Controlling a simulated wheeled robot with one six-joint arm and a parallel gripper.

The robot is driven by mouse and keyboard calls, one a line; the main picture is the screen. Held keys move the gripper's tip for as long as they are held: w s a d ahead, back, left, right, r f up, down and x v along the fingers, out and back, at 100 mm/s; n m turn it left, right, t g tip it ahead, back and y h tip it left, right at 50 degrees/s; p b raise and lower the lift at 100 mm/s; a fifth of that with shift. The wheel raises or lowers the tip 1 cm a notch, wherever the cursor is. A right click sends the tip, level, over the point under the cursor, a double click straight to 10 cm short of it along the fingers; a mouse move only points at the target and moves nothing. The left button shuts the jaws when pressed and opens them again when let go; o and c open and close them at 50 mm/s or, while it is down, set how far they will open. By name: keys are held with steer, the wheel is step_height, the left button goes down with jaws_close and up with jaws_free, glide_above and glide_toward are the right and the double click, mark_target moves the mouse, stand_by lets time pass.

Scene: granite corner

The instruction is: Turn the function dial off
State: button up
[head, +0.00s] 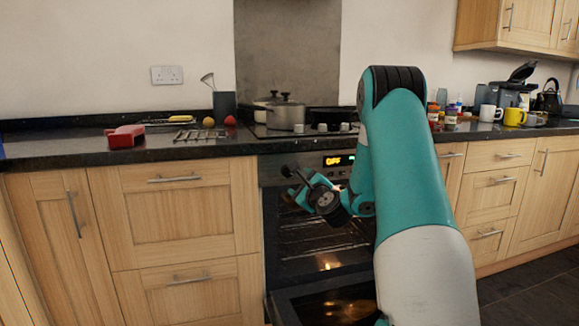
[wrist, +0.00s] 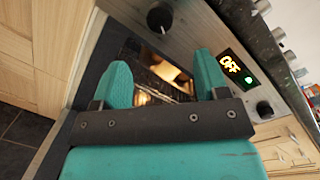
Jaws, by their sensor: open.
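The oven (head: 310,240) has a steel control panel with a lit display (head: 338,160). One round black dial (wrist: 160,18) shows at the top of the wrist view, and a second dial (wrist: 264,108) sits on the display's other side. I cannot tell from labels which is the function dial. In the head view one dial (head: 287,171) shows left of the display. My gripper (wrist: 163,76) is open and empty, its teal fingers in front of the oven just below the panel.
The oven door (head: 335,298) is lowered open, with a lit interior. Above are the hob and a pot (head: 285,113) on the black worktop (head: 70,150). Wooden cabinets flank the oven. A red object (head: 125,136) lies on the left worktop; mugs (head: 514,116) stand at right.

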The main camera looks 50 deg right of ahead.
mark_target(288, 172)
steer(key=p+x, duration=0.1)
steer(key=x, duration=0.9)
steer(key=shift+w+p, duration=0.1)
steer(key=shift+p, duration=0.2)
steer(key=shift+c, duration=0.3)
steer(key=c, duration=0.9)
